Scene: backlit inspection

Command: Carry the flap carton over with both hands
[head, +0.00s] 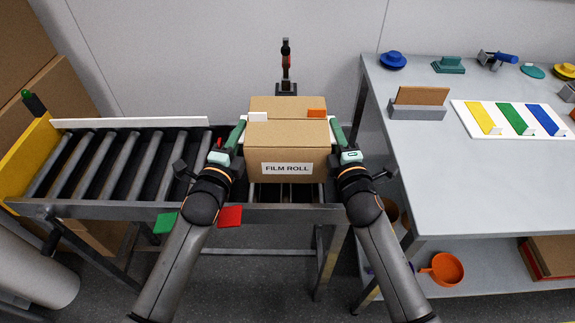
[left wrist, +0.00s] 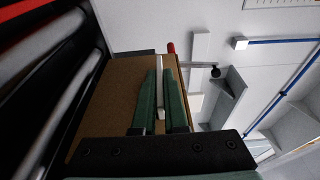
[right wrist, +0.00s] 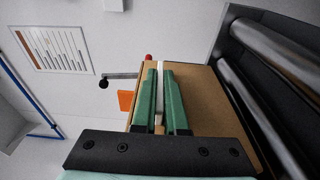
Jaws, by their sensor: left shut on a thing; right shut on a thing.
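The flap carton (head: 288,150), a brown box labelled FILM ROLL, is at the right end of the roller conveyor (head: 128,160). Whether it rests on the rollers or is held just above them I cannot tell. My left gripper (head: 240,133) is shut on a white flap at the carton's left side; the flap (left wrist: 160,92) shows between the green fingers in the left wrist view. My right gripper (head: 335,133) is shut on a white flap at the right side; that flap (right wrist: 159,85) shows between the fingers in the right wrist view. The carton looks level.
A grey table (head: 480,190) stands close on the right, with a colour-strip board (head: 515,120), a grey holder (head: 417,111) and several small items. A dark upright device (head: 286,70) stands behind the carton. The conveyor's left rollers are bare. An orange pan (head: 445,268) lies below the table.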

